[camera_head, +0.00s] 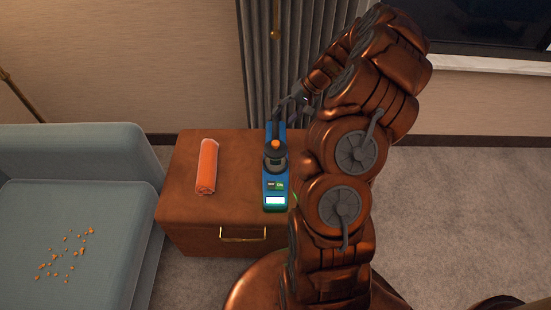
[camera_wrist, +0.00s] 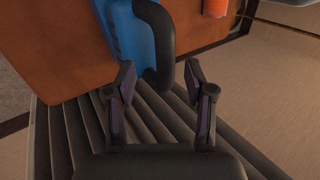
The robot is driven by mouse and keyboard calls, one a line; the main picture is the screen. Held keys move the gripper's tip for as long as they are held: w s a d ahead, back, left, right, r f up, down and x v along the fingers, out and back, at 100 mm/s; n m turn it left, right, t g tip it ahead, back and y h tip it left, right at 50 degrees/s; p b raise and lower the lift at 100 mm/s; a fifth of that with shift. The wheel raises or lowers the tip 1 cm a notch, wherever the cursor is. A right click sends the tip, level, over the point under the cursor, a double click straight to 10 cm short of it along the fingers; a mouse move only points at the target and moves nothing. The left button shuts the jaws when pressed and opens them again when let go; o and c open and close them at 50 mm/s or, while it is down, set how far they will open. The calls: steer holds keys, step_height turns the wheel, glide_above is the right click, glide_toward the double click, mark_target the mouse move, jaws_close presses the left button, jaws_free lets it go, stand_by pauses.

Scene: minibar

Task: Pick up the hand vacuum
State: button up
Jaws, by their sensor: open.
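The hand vacuum (camera_head: 276,188) is blue with a dark mid-part, an orange button and a pale panel at its near end. It lies on the brown leather-look cabinet (camera_head: 180,190). My gripper (camera_head: 285,106) is at the vacuum's far end, partly hidden by my arm. In the wrist view the vacuum (camera_wrist: 128,35) shows its black curved handle, which reaches between the two fingertips of my gripper (camera_wrist: 160,76). The fingers are apart on either side of the handle's end. I cannot tell whether either finger touches it.
An orange rolled towel (camera_head: 207,166) lies on the cabinet left of the vacuum. A grey-blue sofa (camera_head: 75,165) with crumbs (camera_head: 66,255) on its seat stands at the left. A grey curtain (camera_head: 262,60) hangs behind the cabinet. Carpet (camera_head: 450,200) at the right is clear.

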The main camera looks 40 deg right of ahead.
mark_target(278, 118)
steer(key=x, duration=0.5)
steer(key=shift+w+r+b, duration=0.25)
steer(key=shift+w+b, duration=0.15)
steer(key=shift+c, duration=0.2)
jaws_close()
